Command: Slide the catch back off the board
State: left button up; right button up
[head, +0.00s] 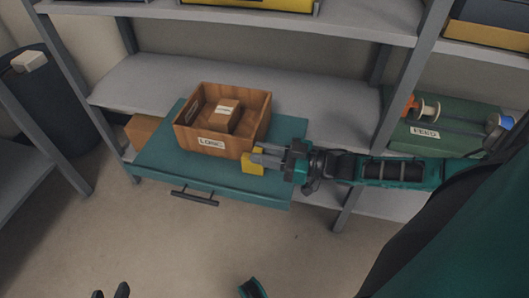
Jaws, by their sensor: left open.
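The yellow catch (252,168) sits at the right part of the teal board (160,160), just right of the wooden box. My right gripper (262,155) reaches in from the right, with its fingertips at the upper part of the catch. The fingers appear a little apart; whether they clamp the catch is unclear. They partly hide its top. My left gripper (110,292) shows only as two dark fingertips at the bottom left edge, spread apart and empty, far from the board.
An open wooden box (254,132) with a label and a small carton (221,115) inside stands on the board. The board has a dark front handle (194,197). A shelf post (407,80) and a green bin (437,141) are at right. Floor in front is clear.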

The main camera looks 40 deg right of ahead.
grip_shut()
jog(key=p+v, duration=0.1)
jog(key=v, duration=0.1)
jog(key=shift+s+d+r+p, duration=0.1)
jog(key=shift+s+d+p, duration=0.15)
jog(key=shift+s+p, duration=0.1)
jog(key=shift+s+d, duration=0.2)
pick_arm(q)
jog(key=shift+a+r, duration=0.3)
jog(key=shift+a, duration=0.05)
pick_arm(e)
jog(key=o, duration=0.5)
grip_release()
pick_arm(q)
jog(key=shift+s, duration=0.1)
